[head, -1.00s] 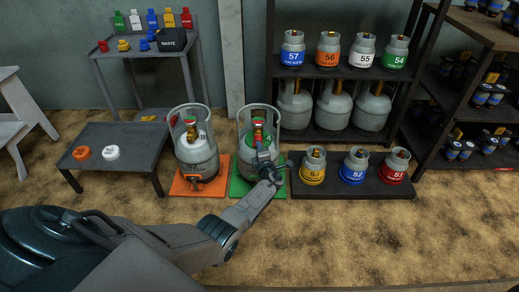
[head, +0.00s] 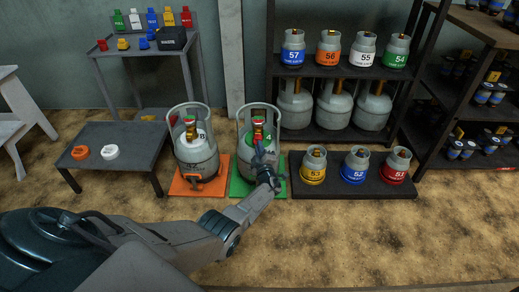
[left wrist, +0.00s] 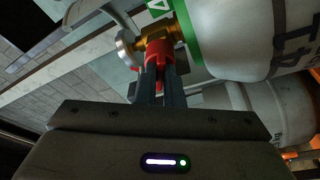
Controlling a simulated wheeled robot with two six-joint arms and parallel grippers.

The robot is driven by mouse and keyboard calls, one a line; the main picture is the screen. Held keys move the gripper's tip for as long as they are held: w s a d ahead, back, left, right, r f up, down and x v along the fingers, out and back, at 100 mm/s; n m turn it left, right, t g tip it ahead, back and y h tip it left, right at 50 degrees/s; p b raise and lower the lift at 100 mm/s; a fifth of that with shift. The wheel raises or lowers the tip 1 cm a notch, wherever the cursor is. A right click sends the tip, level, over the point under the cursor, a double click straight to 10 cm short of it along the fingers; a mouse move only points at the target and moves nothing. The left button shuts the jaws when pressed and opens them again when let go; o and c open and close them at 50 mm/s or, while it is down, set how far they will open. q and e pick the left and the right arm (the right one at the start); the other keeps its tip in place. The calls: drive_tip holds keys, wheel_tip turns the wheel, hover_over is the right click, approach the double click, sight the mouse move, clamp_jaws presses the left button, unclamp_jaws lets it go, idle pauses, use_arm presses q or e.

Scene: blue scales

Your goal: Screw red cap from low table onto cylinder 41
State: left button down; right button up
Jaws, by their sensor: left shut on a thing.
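A grey cylinder (head: 245,165) with a red-topped valve stands on a green scale (head: 240,188). My arm covers part of its label, and only a 4 can be read. My left gripper (head: 260,152) is at the front of this cylinder's valve. In the left wrist view, the left gripper (left wrist: 160,88) is shut on a red cap (left wrist: 155,55). The cap is at the brass valve outlet (left wrist: 155,36), up against it; the threads are hidden. The low table (head: 125,135) holds an orange cap (head: 80,152) and a white cap (head: 110,152). My right gripper is out of view.
Another cylinder (head: 197,155) stands on an orange scale (head: 185,188) close to the left. A low dark platform (head: 330,185) with 3 cylinders is close to the right. A rack (head: 340,75) stands behind. The front floor (head: 370,235) is clear.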

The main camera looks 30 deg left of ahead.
use_arm(q)
drive_tip(key=shift+a+f+m+t+p, duration=0.1)
drive_tip(key=shift+m+t+p, duration=0.25)
drive_tip(key=shift+m, duration=1.15)
drive_tip(key=shift+a+f+m+t+p, duration=0.1)
drive_tip(key=shift+m+t+p, duration=0.25)
drive_tip(key=shift+m, duration=1.15)
drive_tip(key=c, duration=1.5)
unclamp_jaws()
